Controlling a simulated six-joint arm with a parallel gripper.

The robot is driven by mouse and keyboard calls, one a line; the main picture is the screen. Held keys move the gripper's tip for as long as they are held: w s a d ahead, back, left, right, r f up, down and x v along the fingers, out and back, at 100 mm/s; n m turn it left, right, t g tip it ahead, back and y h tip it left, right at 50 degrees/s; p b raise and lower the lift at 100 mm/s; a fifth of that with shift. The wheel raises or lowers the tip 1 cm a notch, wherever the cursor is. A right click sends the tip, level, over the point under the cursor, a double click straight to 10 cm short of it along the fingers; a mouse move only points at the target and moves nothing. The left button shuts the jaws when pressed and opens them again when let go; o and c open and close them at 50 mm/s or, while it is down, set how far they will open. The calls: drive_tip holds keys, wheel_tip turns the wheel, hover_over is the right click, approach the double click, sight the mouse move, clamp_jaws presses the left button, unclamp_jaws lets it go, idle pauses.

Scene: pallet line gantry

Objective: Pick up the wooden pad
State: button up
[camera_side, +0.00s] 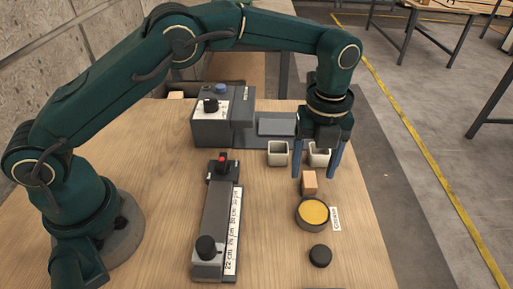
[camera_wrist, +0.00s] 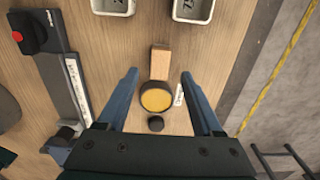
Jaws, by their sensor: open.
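The wooden pad is a small light-brown block (camera_side: 309,183) on the table, just behind the round yellow-topped dish (camera_side: 312,213). In the wrist view the pad (camera_wrist: 159,64) lies upright in the picture, centred ahead of the fingertips and touching or nearly touching the dish (camera_wrist: 157,97). My gripper (camera_side: 316,173) is open and empty, pointing down above the pad's area. In the wrist view its two blue fingers (camera_wrist: 159,77) are spread wide on either side of the pad's line. The height gap between fingertips and pad is hard to judge.
Two white square cups (camera_side: 278,153) stand behind the pad. A black knob (camera_side: 320,256) lies in front of the dish. A grey slide unit with a red button (camera_side: 221,168) and a grey control box (camera_side: 212,125) stand to the left. The table is clear at the front right.

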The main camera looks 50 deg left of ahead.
sight(311, 180)
drive_tip(key=shift+f, duration=1.9)
clamp_jaws()
drive_tip(key=shift+r, duration=0.15)
drive_tip(key=shift+r, duration=0.55)
drive_tip(key=r, duration=0.3)
drive_tip(key=shift+a, duration=0.2)
drive_tip(key=a+r, duration=0.6)
drive_tip(key=a, duration=0.5)
drive_tip(key=shift+s+a+r, duration=0.2)
drive_tip(key=shift+s+r, duration=0.05)
drive_tip(key=shift+r, duration=0.05)
